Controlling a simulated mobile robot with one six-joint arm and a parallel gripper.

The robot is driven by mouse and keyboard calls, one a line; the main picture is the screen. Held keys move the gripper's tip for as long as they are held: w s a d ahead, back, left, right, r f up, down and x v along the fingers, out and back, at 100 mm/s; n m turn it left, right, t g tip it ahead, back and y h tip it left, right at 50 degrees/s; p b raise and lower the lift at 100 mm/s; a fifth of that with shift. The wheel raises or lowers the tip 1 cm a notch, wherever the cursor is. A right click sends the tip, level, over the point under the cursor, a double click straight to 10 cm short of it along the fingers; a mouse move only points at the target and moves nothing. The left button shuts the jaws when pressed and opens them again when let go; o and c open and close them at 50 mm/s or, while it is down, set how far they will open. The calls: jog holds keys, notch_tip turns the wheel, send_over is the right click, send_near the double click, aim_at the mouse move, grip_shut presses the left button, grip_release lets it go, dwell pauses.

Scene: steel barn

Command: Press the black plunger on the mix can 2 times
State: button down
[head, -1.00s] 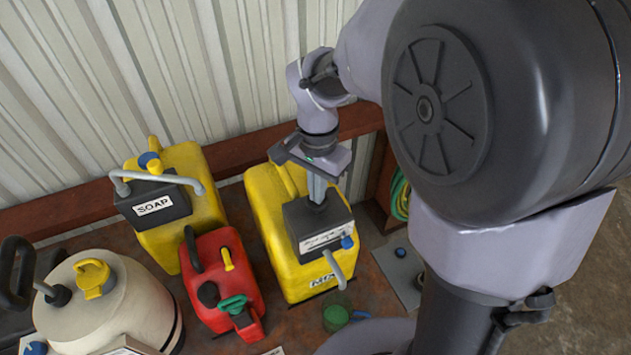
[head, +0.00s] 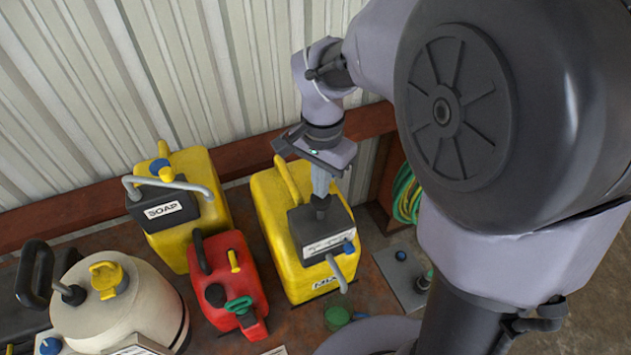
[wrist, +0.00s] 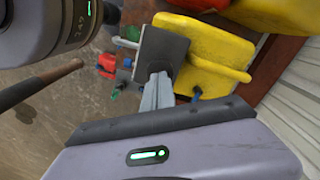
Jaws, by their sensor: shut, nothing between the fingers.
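The mix can (head: 275,235) is a yellow can with a dark box-shaped head (head: 308,228), a white label and a grey spout at its front. The black plunger (head: 321,206) stands up from the top of the head. My gripper (head: 320,194) is shut and empty, pointing down right over the plunger; I cannot tell whether the tips touch it.
To the left are a yellow soap can (head: 195,230), a red can (head: 229,285) and a cream round container (head: 105,315). A green cup (head: 337,317) stands below the mix can's spout. A grey plate (head: 398,272) lies to the right. A corrugated wall is behind.

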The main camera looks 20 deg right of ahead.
aim_at(321, 203)
jog(key=shift+f+b, duration=2.5)
jog(key=shift+f, duration=0.5)
jog(key=shift+r+p, duration=2.5)
jog(key=shift+r, duration=0.7)
notch_tip(321, 203, up, 5)
jog(key=p, duration=0.4)
